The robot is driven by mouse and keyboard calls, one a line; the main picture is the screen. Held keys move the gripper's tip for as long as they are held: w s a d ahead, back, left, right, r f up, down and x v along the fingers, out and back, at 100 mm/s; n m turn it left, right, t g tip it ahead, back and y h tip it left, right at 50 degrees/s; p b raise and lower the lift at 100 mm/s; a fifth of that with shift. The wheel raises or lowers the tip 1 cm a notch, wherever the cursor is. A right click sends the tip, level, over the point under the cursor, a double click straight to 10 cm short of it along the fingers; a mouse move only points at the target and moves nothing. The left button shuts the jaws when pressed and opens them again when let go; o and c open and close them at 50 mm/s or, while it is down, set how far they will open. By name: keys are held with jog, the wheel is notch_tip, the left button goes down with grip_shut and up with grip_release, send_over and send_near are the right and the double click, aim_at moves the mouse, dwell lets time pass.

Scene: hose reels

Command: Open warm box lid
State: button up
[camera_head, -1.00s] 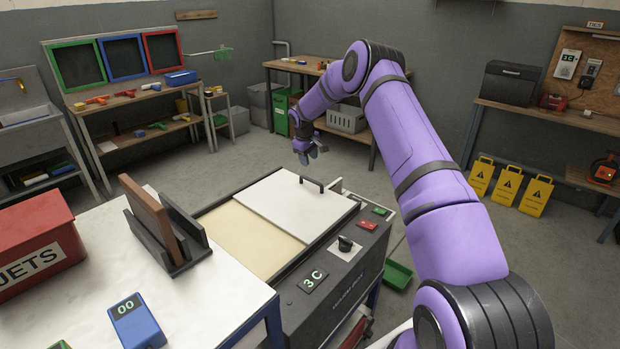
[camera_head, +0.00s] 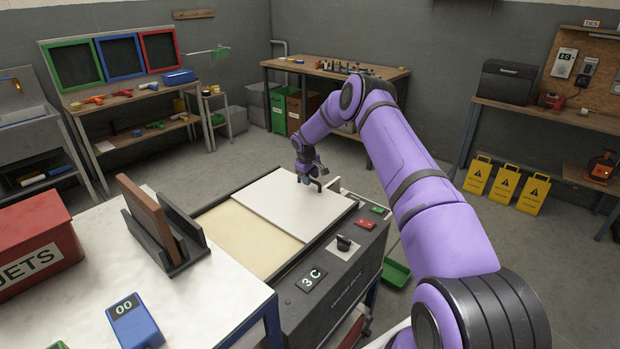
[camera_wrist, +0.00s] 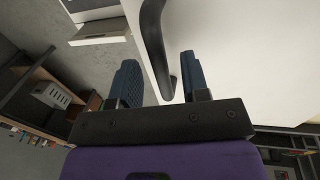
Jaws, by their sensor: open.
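The warm box (camera_head: 335,290) is a dark grey unit with a "3 C" display on its front. Its white lid (camera_head: 278,208) covers the right part of the top, and a cream surface (camera_head: 235,240) shows to the left of it. A black bar handle (camera_head: 316,184) stands on the lid near its far right edge. My gripper (camera_head: 308,176) is at the handle. In the wrist view, the open fingers (camera_wrist: 160,82) are spread, with the end of the handle (camera_wrist: 155,40) reaching between them. I cannot tell whether either finger touches it.
A white table (camera_head: 190,300) stands left of the box with a black rack (camera_head: 165,230), a red bin (camera_head: 30,245) and a blue device (camera_head: 133,322). A knob (camera_head: 344,243) and red and green buttons sit on the box front. A green tray (camera_head: 396,272) is low at right.

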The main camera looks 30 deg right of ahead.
grip_shut()
jog(key=shift+a, duration=0.1)
send_over(274, 212)
jog(key=a, duration=0.1)
jog(key=shift+s, duration=0.3)
grip_release()
jog(key=shift+r, duration=0.1)
notch_tip(274, 212, up, 10)
jog(key=a, duration=0.2)
jog(key=shift+s+r, duration=0.2)
jog(key=shift+s, duration=0.15)
